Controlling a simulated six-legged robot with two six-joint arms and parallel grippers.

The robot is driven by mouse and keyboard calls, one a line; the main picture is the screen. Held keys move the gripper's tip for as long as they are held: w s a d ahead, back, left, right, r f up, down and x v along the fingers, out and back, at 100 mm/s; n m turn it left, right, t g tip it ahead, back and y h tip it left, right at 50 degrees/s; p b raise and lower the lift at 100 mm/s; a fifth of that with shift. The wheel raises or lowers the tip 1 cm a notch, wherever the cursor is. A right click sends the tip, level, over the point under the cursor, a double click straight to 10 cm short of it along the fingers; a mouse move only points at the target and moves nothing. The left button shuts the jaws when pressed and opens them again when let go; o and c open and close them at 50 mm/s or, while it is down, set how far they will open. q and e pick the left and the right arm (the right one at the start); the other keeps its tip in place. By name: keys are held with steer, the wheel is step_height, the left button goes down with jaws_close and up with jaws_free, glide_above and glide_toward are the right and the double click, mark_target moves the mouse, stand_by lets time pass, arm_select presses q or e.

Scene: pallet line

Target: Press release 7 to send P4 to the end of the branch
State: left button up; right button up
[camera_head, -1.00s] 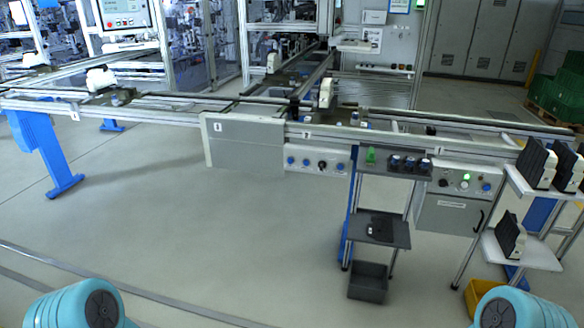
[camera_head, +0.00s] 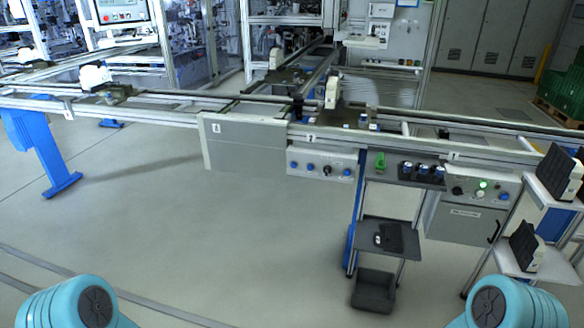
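The conveyor line runs across the middle of the head view. A grey-white button panel (camera_head: 321,165) with blue and dark knobs hangs under its front rail, below a small white label (camera_head: 309,138) that seems to read 7. A white-topped carrier (camera_head: 333,90) stands on the track above the panel, near the branch (camera_head: 318,68) running to the back. Other white-topped units are at the back (camera_head: 275,59) and on the left (camera_head: 95,77). I cannot read which is P4. Turquoise parts of my arms show at both lower corners; neither gripper is in view.
A plain grey cover (camera_head: 245,142) is left of the panel. Open floor (camera_head: 240,240) lies in front.

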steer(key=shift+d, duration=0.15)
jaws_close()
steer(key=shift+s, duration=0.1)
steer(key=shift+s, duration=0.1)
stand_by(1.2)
